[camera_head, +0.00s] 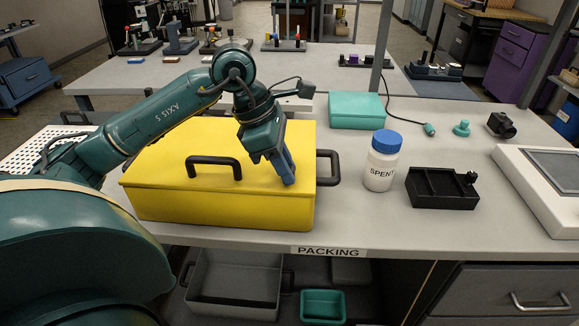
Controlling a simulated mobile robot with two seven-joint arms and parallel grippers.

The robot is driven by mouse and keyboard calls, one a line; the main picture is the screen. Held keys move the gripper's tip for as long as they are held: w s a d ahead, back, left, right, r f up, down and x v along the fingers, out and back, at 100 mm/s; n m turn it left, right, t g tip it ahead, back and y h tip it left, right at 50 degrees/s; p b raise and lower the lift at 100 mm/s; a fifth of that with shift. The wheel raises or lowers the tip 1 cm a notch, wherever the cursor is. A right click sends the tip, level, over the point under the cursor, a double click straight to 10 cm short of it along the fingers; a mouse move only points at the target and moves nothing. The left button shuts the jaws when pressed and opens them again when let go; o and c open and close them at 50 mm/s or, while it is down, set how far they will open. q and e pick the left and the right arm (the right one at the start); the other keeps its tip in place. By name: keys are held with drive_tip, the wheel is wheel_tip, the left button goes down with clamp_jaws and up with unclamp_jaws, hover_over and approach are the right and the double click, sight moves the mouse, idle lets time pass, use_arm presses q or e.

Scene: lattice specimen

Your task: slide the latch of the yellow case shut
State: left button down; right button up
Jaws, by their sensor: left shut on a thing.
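The yellow case (219,206) stands on the packing bench with its lid down and a black handle (213,166) on top. My left gripper (287,176) reaches down over the right part of the lid. Its blue fingers are shut, with their tips low at the front right of the lid, at the place of the latch. The fingers hide the latch, so how far it is slid cannot be told. My right gripper is not in view.
A white SPENT bottle (382,167) with a blue cap and a black tray (441,188) stand right of the case. A teal box (357,111) lies behind them. A black side handle (329,168) sticks out from the case's right side.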

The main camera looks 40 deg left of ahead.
use_arm(q)
drive_tip(key=c, duration=1.3)
unclamp_jaws()
drive_tip(key=v, duration=1.3)
drive_tip(key=shift+r, duration=0.15)
